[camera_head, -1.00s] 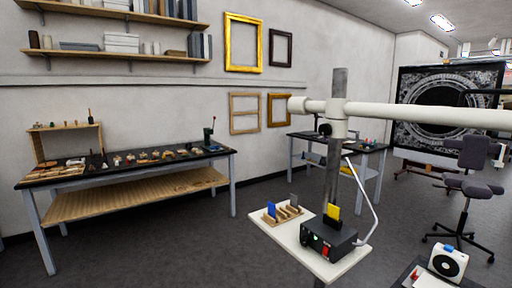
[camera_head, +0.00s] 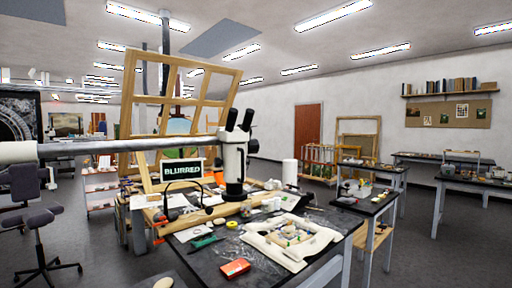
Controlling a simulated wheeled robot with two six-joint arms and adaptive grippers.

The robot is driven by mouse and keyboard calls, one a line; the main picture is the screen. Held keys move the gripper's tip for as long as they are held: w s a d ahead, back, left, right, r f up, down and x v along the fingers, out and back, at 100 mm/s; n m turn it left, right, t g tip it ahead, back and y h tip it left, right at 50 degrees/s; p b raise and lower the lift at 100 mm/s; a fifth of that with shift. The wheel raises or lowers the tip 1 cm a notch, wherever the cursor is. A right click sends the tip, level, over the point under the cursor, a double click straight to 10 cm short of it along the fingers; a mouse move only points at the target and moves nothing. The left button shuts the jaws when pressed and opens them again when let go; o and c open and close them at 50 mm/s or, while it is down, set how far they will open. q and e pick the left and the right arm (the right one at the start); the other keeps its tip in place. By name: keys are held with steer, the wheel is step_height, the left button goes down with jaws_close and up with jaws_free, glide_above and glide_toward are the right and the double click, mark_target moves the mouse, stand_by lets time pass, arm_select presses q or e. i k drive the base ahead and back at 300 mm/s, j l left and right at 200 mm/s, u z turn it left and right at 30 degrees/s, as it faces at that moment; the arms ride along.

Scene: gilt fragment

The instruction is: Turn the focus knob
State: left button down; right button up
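A white stereo microscope (camera_head: 233,158) with two black eyepieces hangs from a long horizontal boom (camera_head: 120,146) over a dark workbench. A black knob (camera_head: 253,146) shows on the right side of its head; it looks like the focus knob, though it is small here. A small dark screen (camera_head: 182,169) left of the microscope reads "BLURRED". A white tray or cushion (camera_head: 262,243) on the bench holds a small framed piece (camera_head: 292,236). Neither of my grippers is in view.
The dark bench (camera_head: 200,262) is cluttered with small tools, papers and a red-orange box (camera_head: 235,267). A large wooden frame (camera_head: 130,95) stands behind the microscope. An office chair (camera_head: 42,240) is at the left. Open floor lies at the right, before other tables.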

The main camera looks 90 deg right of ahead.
mark_target(254, 145)
steer(key=k+l+z, duration=0.2)
steer(key=l+z, duration=0.15)
steer(key=k+l+z, duration=0.15)
steer(key=l+z, duration=0.6)
steer(key=l, duration=0.2)
steer(key=l+z, duration=0.35)
steer(key=l, duration=1.5)
